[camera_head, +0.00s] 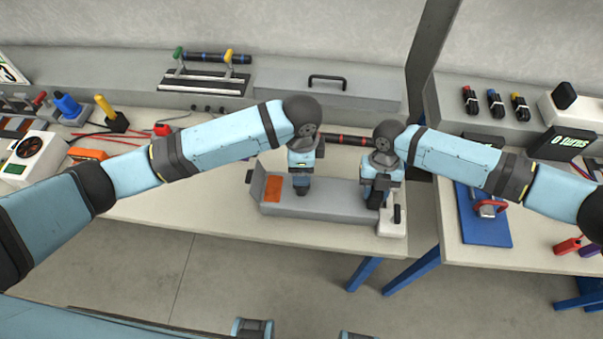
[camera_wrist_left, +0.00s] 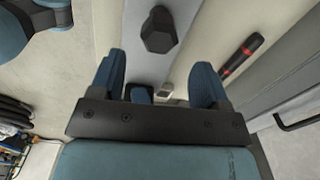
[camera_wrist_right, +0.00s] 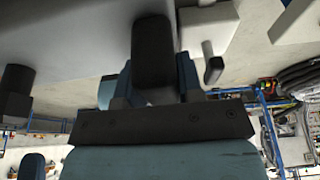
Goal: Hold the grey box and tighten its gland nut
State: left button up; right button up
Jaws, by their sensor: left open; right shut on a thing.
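The long grey box (camera_head: 325,200) lies on the bench, with an orange patch at its left end. My left gripper (camera_head: 301,186) is above its left half, pointing down. In the left wrist view the open fingers (camera_wrist_left: 162,85) have nothing between their tips. A black six-sided piece (camera_wrist_left: 159,30) that looks like the gland nut is just beyond them. My right gripper (camera_head: 377,192) is at the box's right end. In the right wrist view its fingers (camera_wrist_right: 155,80) are shut on a black block (camera_wrist_right: 153,50) next to the grey surface. How the block joins the box is hidden.
A white block with a black handle (camera_head: 391,229) is close to my right gripper. A red-banded black rod (camera_head: 345,140) lies behind the box. A grey case with a handle (camera_head: 328,79) stands further back. A blue mat (camera_head: 484,232) lies on the right bench. Bare bench shows left of the box.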

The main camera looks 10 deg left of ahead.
pick_arm(q)
notch_tip(320, 180, up, 6)
jog(key=shift+f, duration=0.2)
dwell(0.5)
notch_tip(320, 180, down, 12)
jog(key=n, duration=1.2)
jog(key=shift+s, duration=0.15)
jog(key=shift+c, duration=0.3)
jog(key=c, duration=0.9)
